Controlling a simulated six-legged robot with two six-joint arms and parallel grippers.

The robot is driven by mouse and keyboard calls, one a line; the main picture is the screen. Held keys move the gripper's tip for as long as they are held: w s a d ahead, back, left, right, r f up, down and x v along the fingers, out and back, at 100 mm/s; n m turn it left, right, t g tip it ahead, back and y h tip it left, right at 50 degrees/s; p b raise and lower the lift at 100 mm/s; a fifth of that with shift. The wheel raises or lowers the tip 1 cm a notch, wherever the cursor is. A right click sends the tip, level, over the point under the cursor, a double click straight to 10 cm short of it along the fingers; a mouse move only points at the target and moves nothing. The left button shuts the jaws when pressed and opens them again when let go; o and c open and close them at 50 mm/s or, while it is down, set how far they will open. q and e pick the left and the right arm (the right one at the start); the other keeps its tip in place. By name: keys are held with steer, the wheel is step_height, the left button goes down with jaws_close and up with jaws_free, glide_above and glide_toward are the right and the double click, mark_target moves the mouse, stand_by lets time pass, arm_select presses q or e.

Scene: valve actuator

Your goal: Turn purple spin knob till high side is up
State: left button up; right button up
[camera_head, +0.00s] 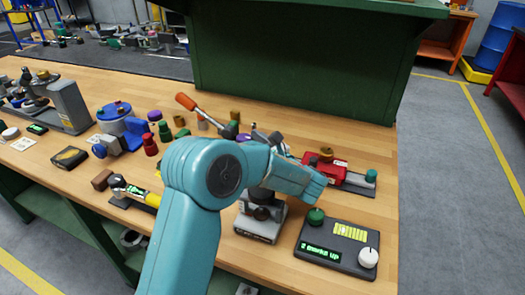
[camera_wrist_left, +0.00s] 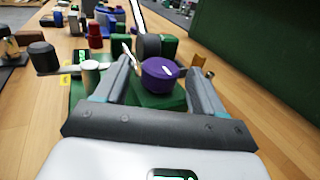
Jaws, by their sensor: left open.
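The purple spin knob (camera_wrist_left: 159,72) shows in the left wrist view on top of a green block-shaped base (camera_wrist_left: 158,100). A small pale mark is on its top; I cannot tell which side is the high one. My left gripper (camera_wrist_left: 161,68) is open, with one finger on each side of the knob and no clear contact seen. In the head view, a sliver of purple (camera_head: 243,137), likely this knob, shows behind my teal arm beside dark finger parts. My arm hides most of the knob's base there. My right gripper is in neither view.
A control box with a small screen (camera_head: 321,251) and knobs sits at the right front of the wooden table. A red device (camera_head: 324,167) is behind it. An orange-handled lever (camera_head: 187,102) rises near the knob. Several coloured parts crowd the left; a green panel (camera_head: 300,60) stands behind.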

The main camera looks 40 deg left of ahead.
arm_select(q)
steer(key=d, duration=0.5)
steer(key=s+d, duration=0.1)
steer(key=d, duration=0.4)
steer(key=s+d, duration=0.1)
steer(key=d, duration=0.4)
steer(key=shift+s+d+b, duration=0.1)
steer(key=shift+d+b, duration=0.2)
steer(key=shift+b, duration=0.1)
